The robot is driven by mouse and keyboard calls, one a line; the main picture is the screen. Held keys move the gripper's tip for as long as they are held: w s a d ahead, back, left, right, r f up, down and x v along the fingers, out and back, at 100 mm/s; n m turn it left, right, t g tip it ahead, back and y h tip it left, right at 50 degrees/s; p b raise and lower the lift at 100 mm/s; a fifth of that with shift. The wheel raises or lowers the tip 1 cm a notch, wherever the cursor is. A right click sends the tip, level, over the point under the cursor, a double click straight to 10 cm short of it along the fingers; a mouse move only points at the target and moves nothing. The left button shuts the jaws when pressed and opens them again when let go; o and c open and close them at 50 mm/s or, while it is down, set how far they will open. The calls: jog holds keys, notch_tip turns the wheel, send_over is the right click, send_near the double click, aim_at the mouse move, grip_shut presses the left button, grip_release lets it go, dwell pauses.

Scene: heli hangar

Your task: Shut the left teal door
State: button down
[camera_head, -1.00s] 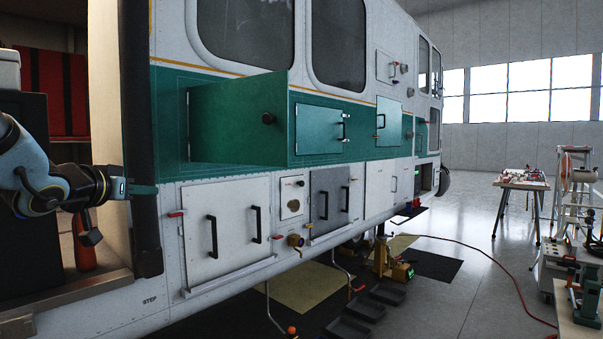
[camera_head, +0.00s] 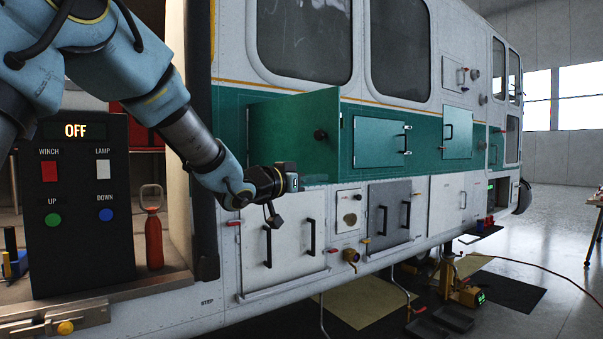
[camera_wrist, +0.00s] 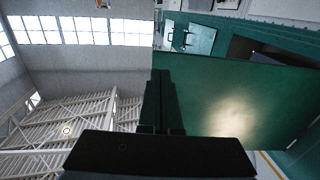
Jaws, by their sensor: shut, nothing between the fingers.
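My gripper (camera_head: 318,184) is shut and empty, at the lower edge of the door in the head view. In the wrist view my gripper's dark fingers (camera_wrist: 161,100) point along the left edge of the panel. I cannot tell whether they touch it.
A shut teal door with a handle (camera_head: 381,143) is to the right, and another teal door (camera_head: 457,134) is beyond it. White lower doors (camera_head: 283,245) are below my gripper. A winch control box (camera_head: 78,205) and a red bottle (camera_head: 154,240) stand at left.

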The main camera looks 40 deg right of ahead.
aim_at(334, 177)
jog(key=d, duration=0.2)
jog(key=d+p, duration=0.1)
jog(key=shift+w+d, duration=0.15)
jog(key=shift+w, duration=0.1)
